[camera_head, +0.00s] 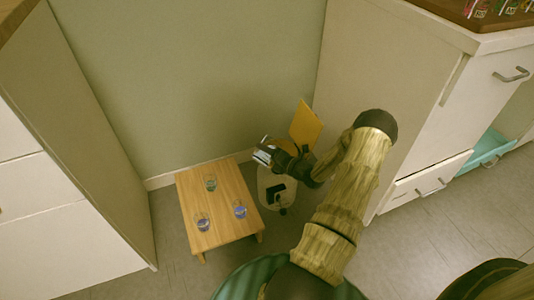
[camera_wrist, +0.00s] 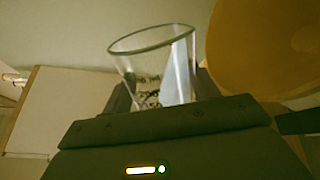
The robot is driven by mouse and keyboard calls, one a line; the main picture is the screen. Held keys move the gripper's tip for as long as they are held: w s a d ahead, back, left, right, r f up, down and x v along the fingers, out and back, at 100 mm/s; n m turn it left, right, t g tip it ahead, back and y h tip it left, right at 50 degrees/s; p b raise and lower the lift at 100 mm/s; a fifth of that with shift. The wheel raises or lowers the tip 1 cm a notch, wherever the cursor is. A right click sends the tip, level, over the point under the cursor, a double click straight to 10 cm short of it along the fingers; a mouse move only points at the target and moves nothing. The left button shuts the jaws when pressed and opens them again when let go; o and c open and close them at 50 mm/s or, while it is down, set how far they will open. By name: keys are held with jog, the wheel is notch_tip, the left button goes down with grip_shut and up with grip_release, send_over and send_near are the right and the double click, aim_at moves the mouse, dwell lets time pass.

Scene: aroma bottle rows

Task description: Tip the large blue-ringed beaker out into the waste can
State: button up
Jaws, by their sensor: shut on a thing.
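My gripper (camera_head: 272,154) is shut on a clear glass beaker (camera_wrist: 155,68), above the small wooden table's right edge and beside the waste can. In the wrist view the beaker stands up between the fingers of my gripper (camera_wrist: 162,95), its dark-edged rim clear of them. Its lower part is hidden, and I cannot make out a blue ring or its contents. The pale waste can (camera_head: 265,183) stands on the floor right of the table, partly hidden under my gripper. Its yellow lid (camera_head: 305,124) is raised; it also shows in the wrist view (camera_wrist: 262,45).
The low wooden table (camera_head: 222,212) carries a green-marked glass (camera_head: 210,183), a blue-purple glass (camera_head: 240,209) and another purple glass (camera_head: 202,222). A white cabinet (camera_head: 375,70) rises close on the right. A teal drawer (camera_head: 487,150) stands open farther right.

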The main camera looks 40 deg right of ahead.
aim_at(274, 145)
jog(key=shift+w+d+f+m+p, duration=0.1)
jog(key=shift+d+f+m+p, duration=0.1)
jog(key=shift+m+p, duration=0.45)
dwell(0.3)
jog(key=shift+w+d+r+m+p, duration=0.15)
jog(key=shift+d+r+m+p, duration=0.25)
jog(key=shift+d+m+p, duration=0.25)
dwell(0.6)
jog(key=shift+r+m+y+p, duration=0.4)
jog(key=shift+r+m+p, duration=0.2)
jog(key=shift+r+p, duration=1)
jog(key=shift+w+d+r+m+y+p, duration=0.15)
jog(key=shift+d+r+m+p, duration=0.15)
jog(key=shift+r+m+p, duration=0.65)
jog(key=shift+d+r+m+y+p, duration=0.15)
jog(key=shift+d+r+m+p, duration=0.15)
jog(key=shift+r+p, duration=1.1)
dwell(1.4)
